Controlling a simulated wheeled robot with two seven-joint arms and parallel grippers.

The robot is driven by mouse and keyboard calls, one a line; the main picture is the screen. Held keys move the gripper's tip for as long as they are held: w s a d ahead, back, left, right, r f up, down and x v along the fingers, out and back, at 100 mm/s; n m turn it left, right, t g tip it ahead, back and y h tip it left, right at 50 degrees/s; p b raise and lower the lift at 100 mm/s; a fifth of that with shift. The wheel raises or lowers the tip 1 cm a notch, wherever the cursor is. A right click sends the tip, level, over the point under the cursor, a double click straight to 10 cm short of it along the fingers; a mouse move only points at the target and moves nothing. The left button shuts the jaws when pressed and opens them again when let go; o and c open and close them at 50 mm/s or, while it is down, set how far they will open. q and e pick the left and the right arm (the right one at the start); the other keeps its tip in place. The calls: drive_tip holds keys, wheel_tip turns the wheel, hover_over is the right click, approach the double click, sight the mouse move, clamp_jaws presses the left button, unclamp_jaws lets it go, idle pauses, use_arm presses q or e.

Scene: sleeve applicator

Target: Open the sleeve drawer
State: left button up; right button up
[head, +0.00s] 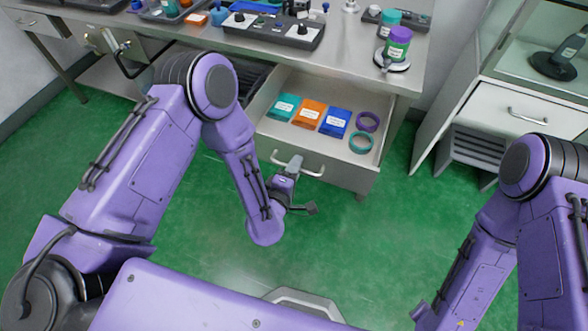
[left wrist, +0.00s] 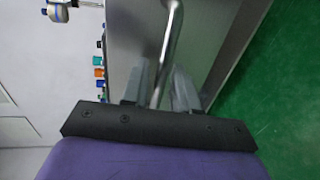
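The sleeve drawer (head: 345,172) under the bench is pulled out, its inside showing in the head view. It holds a teal, an orange and a blue packet, plus a purple ring and a teal ring. My left gripper (head: 292,166) is at the middle of the drawer's bar handle (head: 313,173). In the left wrist view the handle (left wrist: 171,40) runs between the two fingers (left wrist: 162,88), which appear shut on it; the exact contact is partly hidden. My right arm is at the right of the head view, with its gripper out of frame.
The bench top (head: 345,40) above carries a control box (head: 272,30) and a purple-green jar (head: 397,44) on a round base. A white cabinet (head: 515,105) stands at the right. Green floor (head: 340,245) is clear in front of the drawer.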

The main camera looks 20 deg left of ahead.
use_arm(q)
drive_tip(key=b+v, duration=0.1)
drive_tip(key=v, duration=0.9)
drive_tip(key=shift+s+b, duration=0.25)
drive_tip(key=shift+b, duration=0.1)
drive_tip(key=s+a+f+m+g+y, duration=0.1)
drive_tip(key=s+a+f+m+g, duration=0.2)
drive_tip(key=f+m, duration=0.2)
drive_tip(key=s+a+f+m+g+y, duration=0.1)
drive_tip(key=s+a+f+m+g, duration=0.1)
drive_tip(key=a+f+m+g, duration=0.25)
drive_tip(key=s+a+f+g+y, duration=0.3)
drive_tip(key=s+a+f+g, duration=0.2)
drive_tip(key=s+a, duration=0.5)
drive_tip(key=shift+s+f, duration=0.4)
drive_tip(key=shift+f, duration=0.3)
